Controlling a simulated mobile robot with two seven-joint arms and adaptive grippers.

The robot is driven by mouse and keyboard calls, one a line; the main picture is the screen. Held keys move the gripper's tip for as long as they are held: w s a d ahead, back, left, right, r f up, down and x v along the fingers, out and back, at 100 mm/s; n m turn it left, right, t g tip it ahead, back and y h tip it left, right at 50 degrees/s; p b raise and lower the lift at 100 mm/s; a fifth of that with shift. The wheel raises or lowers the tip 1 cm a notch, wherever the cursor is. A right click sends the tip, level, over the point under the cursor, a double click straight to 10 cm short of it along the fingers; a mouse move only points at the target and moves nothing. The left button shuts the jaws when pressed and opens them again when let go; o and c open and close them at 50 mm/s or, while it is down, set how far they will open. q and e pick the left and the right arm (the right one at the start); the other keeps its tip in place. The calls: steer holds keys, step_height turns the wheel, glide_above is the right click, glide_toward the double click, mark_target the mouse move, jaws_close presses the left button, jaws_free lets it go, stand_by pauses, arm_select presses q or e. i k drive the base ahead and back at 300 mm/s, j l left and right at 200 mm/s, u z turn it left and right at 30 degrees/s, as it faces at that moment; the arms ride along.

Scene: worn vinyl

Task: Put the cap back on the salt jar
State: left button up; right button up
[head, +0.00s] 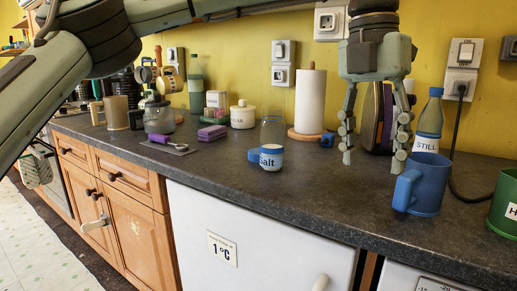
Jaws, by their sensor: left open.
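The salt jar (271,161) stands upright on the counter near its front edge, left of centre. Its lower part is blue and white with a "Salt" label, and clear glass seems to rise above it. A small blue piece (254,156) shows at the jar's left side; I cannot tell whether it is the cap or part of the jar. Another small blue object (327,139) sits beside the paper towel stand. My left gripper (373,160) points down, open and empty, over the counter to the right of the jar, apart from it. My right gripper is out of view.
A paper towel roll (310,101) stands behind the jar. A blue mug (423,184), a water bottle (429,121) and a green mug (505,204) are at the right. A purple sponge (212,133) and sugar pot (243,116) are at the left. The front-centre counter is clear.

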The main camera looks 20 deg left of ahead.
mark_target(273, 126)
steer(key=i+j+z, duration=0.15)
steer(key=j+z, duration=0.3)
steer(key=j, duration=1)
steer(key=k+j+z, duration=0.1)
steer(key=j+z, duration=0.35)
steer(key=j, duration=1)
steer(key=i, duration=0.5)
